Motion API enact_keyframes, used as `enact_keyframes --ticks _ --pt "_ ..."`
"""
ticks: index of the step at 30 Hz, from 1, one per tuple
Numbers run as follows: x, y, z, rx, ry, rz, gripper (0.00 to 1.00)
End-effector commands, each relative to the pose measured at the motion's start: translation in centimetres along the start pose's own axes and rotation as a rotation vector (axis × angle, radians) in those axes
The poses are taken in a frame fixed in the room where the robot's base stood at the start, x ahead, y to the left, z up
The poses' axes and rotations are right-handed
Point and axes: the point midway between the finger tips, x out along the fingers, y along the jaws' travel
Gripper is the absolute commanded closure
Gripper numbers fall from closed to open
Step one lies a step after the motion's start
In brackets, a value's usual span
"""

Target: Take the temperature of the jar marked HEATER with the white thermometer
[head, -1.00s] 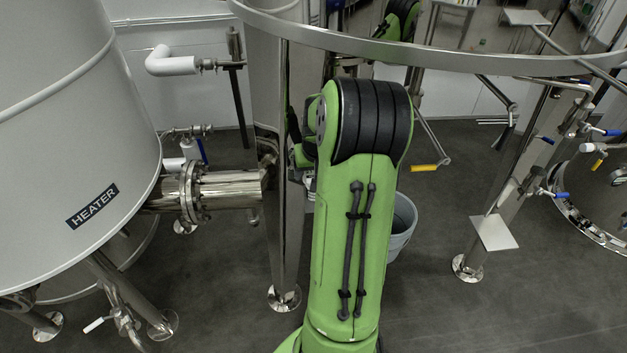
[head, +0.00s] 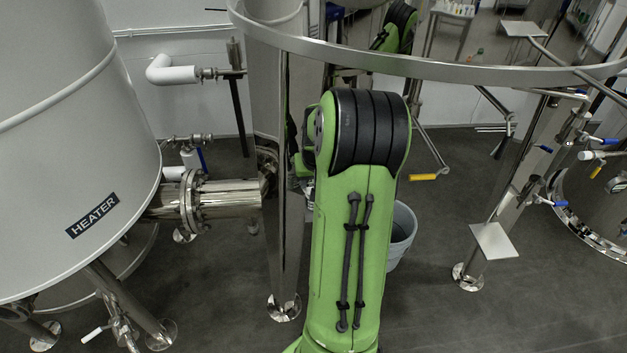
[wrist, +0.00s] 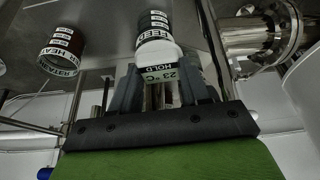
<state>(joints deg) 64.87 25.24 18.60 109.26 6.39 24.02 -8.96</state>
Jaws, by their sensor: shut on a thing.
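The white thermometer (wrist: 160,65) is held between the two dark fingers of my gripper (wrist: 163,92) in the wrist view. Its small display reads 23 °C with HOLD beside it. Directly beyond its far end is a jar with a dark lid, labelled FEED (wrist: 152,22); I cannot tell whether they touch. A second dark-lidded jar (wrist: 62,46) is to the left, apart from the thermometer; its slanted label seems to read HEATER. In the head view my green arm hides the gripper, thermometer and jars.
A large grey tank marked HEATER (head: 60,130) stands at the left, with a steel flanged pipe (head: 225,193) beside my arm. A steel post (head: 284,230) and a curved rail (head: 430,62) are close to the arm. A grey bucket (head: 402,235) stands behind it.

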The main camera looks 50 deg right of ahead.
Motion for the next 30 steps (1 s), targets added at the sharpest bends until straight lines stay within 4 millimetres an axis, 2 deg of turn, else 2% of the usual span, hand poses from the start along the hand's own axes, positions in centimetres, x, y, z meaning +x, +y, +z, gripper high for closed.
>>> enact_keyframes --ticks 11,17,27,30 --pt "-6.3 -0.1 -2.6 -0.002 0.004 0.000 0.84" --pt "-7.6 -0.1 1.5 -0.001 0.002 0.003 0.84" --pt "-11.8 -0.6 11.5 0.000 0.005 0.000 0.84" --pt "-12.7 -0.6 13.7 0.000 0.003 0.000 0.84"
